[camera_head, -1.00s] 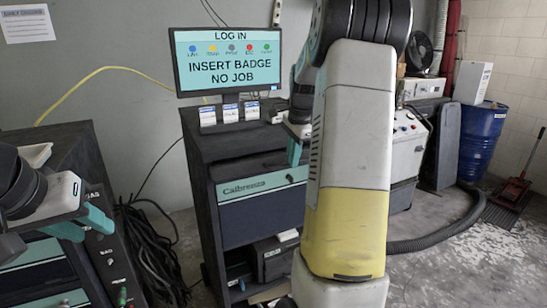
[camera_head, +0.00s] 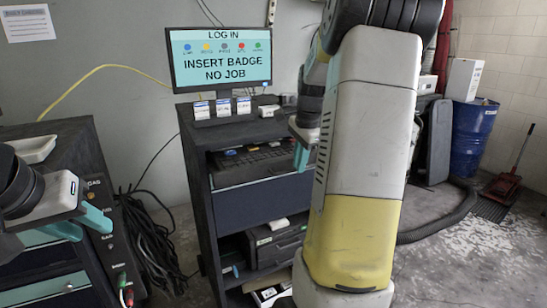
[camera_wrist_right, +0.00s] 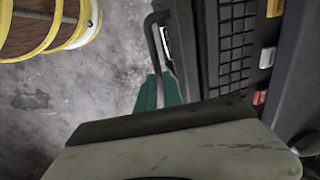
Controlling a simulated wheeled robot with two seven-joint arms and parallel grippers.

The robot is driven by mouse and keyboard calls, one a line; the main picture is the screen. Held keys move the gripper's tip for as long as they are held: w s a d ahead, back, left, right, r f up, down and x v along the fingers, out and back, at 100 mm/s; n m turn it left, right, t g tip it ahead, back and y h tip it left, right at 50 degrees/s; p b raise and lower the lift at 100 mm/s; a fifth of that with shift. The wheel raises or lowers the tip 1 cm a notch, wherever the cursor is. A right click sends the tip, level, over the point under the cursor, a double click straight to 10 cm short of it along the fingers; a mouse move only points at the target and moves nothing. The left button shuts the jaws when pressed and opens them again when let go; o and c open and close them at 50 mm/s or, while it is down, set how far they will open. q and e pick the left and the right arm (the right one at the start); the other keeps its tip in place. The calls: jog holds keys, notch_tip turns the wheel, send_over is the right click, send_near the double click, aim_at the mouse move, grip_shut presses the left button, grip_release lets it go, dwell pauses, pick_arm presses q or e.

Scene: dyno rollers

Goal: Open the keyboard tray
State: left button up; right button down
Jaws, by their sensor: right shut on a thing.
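The keyboard tray (camera_head: 250,177) is in the upper opening of the dark cabinet in the head view, with a black keyboard (camera_head: 258,157) on it. In the right wrist view the keyboard (camera_wrist_right: 236,45) runs along the right of a dark bar handle (camera_wrist_right: 153,42). My right gripper (camera_head: 302,156) is at the right end of the tray, partly hidden behind my own arm. In the wrist view its teal fingers (camera_wrist_right: 158,92) are shut on the handle. My left gripper (camera_head: 82,224) is empty, fingers apart, over the left cabinet.
A monitor (camera_head: 221,59) stands on the cabinet (camera_head: 203,210). Below the tray are a dark drawer front (camera_head: 258,211) and a shelf with a black device (camera_head: 277,240). Cables (camera_head: 153,245) lie left of the cabinet. A blue barrel (camera_head: 470,140) stands back right.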

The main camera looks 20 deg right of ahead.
jog(key=s+d, duration=0.1)
jog(key=s, duration=1.6)
jog(key=shift+d, duration=0.15)
jog(key=c, duration=1.5)
grip_release()
jog(key=r, duration=0.2)
jog(key=s+r, duration=0.1)
jog(key=r, duration=0.4)
jog(key=shift+s+r, duration=0.3)
jog(key=shift+r, duration=0.05)
